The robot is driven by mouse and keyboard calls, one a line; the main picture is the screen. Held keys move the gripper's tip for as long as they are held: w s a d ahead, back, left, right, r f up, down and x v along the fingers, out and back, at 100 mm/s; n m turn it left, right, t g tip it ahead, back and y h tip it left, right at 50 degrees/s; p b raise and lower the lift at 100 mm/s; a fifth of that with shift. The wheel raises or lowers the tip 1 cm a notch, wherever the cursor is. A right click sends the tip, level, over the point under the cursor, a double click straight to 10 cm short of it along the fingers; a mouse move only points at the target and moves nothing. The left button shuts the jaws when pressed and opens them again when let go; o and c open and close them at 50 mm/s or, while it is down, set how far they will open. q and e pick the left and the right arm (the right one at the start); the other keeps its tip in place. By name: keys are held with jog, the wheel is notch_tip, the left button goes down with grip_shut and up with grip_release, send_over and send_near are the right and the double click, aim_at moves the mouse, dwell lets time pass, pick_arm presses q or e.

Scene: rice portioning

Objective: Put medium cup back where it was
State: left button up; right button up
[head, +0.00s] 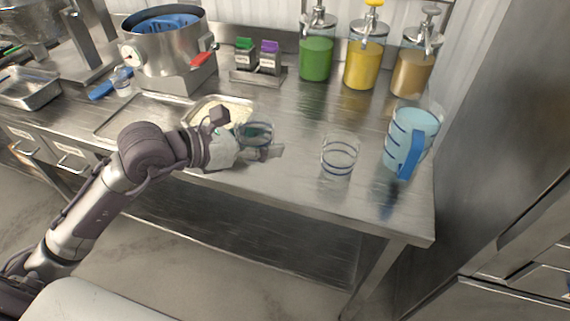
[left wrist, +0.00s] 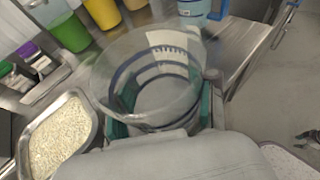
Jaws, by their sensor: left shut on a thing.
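My left gripper (head: 258,152) is shut on a clear cup with blue bands (head: 256,131), which looks like the medium cup. In the left wrist view the cup (left wrist: 152,75) sits upright-looking between green finger pads, and I see no contents in it. The cup is over the front part of the steel table (head: 290,170), just right of the rice tray; whether its base touches the table is hidden. A second, larger-looking clear cup (head: 339,158) stands upright and apart to the right. My right gripper is out of view.
A tray of rice (head: 243,104), also in the left wrist view (left wrist: 60,135), lies behind the gripper. A blue measuring jug (head: 410,135) stands near the right edge. Sauce dispensers (head: 362,65) and a cooker (head: 170,55) line the back. Space between the held cup and the larger cup is clear.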

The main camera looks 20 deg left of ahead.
pick_arm(q)
jog(key=w+f+p, duration=0.1)
jog(key=w+f, duration=0.2)
jog(key=w, duration=0.2)
send_over(285, 154)
notch_tip(285, 154, down, 3)
jog(key=shift+s+f+p, duration=0.15)
jog(key=shift+f+p, duration=0.05)
jog(key=shift+p, duration=0.2)
jog(key=shift+f, duration=0.15)
notch_tip(285, 154, down, 4)
jog(key=shift+r, duration=0.1)
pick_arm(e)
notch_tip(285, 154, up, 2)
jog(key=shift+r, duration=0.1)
pick_arm(q)
jog(key=shift+f, duration=0.25)
jog(key=o, duration=1.3)
jog(key=shift+o, duration=0.3)
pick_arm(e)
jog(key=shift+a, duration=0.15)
